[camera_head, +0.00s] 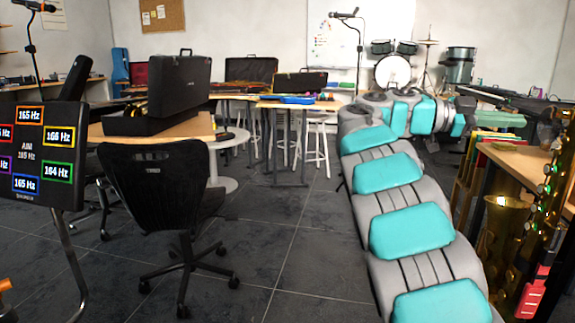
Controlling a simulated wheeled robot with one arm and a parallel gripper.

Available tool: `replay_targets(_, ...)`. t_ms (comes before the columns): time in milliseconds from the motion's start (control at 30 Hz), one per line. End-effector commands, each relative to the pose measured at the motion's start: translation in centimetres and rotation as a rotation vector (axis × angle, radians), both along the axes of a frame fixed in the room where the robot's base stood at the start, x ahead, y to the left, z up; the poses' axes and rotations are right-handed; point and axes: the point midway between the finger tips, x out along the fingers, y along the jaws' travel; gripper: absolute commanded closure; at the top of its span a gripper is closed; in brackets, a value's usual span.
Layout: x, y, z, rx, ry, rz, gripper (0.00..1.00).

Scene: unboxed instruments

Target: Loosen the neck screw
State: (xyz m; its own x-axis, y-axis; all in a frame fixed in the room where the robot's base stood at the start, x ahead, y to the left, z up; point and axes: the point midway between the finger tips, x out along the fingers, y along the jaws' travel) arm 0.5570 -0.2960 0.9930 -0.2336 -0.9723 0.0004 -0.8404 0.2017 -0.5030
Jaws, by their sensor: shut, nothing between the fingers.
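A brass saxophone (547,200) stands upright at the right edge, close to the camera, with its flared bell (500,225) opening upward. Its top runs out of the picture, and I cannot make out the neck or its screw. My grey and teal arm rises from the bottom right, reaches away from me and bends to the right at its far end, left of the saxophone's upper part. I cannot make out the fingers of my gripper beyond the last visible arm piece.
A black office chair (160,185) stands at the left, by a table with an open black case (180,85). A dark display panel (45,155) is at the left edge. A wooden tabletop (525,160) lies behind the saxophone. The tiled floor between chair and arm is clear.

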Motion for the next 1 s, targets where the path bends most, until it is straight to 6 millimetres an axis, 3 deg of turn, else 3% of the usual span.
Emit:
replay_targets(700,-1.4,-5.7,-0.5,0.000,0.002,0.000,1.00)
replay_targets(1000,-1.5,-6.4,0.0,0.001,0.003,0.001,1.00)
